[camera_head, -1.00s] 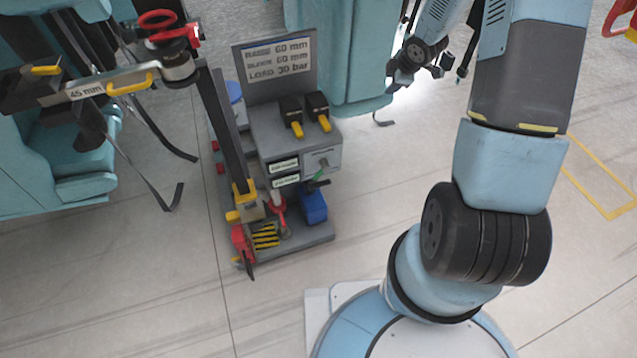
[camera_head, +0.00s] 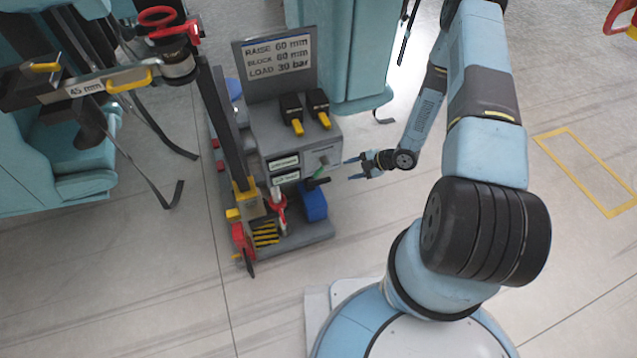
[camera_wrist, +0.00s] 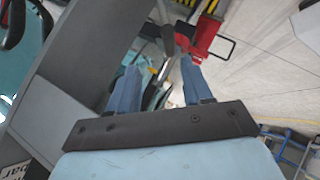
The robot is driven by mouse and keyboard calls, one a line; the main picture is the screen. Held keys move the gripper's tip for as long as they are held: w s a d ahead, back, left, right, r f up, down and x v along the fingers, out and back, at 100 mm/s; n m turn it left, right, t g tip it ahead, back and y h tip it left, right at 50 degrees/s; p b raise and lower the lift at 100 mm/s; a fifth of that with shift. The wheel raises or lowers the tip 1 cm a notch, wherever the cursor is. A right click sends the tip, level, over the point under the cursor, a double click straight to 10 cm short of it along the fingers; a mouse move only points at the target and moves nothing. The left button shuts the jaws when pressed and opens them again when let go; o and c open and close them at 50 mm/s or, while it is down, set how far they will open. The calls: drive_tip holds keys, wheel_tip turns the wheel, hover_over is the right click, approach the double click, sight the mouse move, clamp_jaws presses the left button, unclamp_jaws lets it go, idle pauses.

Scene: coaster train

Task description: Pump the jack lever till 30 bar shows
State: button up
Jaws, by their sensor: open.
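My gripper (camera_head: 351,168) is open and empty at the right side of the grey jack cart, its fingers pointing left. The black lever (camera_head: 316,183) stands out over a blue block (camera_head: 314,203) on the cart, just left of and below my fingertips, apart from them. Two small readouts (camera_head: 284,164) on the cart front are too small to read. A board (camera_head: 277,66) reads RAISE 60 mm, BLOCK 60 mm, LOAD 30 bar. In the wrist view my open fingers (camera_wrist: 160,65) frame a grey rod, its identity unclear.
Two black blocks with yellow tabs (camera_head: 304,112) sit on the cart top. Teal train seats (camera_head: 55,165) stand left. The floor (camera_head: 390,210) right of the cart is clear.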

sight(323, 182)
drive_tip(key=shift+y, duration=0.3)
drive_tip(key=x, duration=0.5)
drive_tip(key=s+x, duration=0.1)
drive_tip(key=x, duration=0.4)
drive_tip(key=s+x, duration=0.1)
drive_tip(key=x, duration=0.4)
drive_tip(key=shift+s+a+f, duration=0.1)
drive_tip(key=shift+f, duration=0.2)
drive_tip(key=shift+c, duration=0.2)
clamp_jaws()
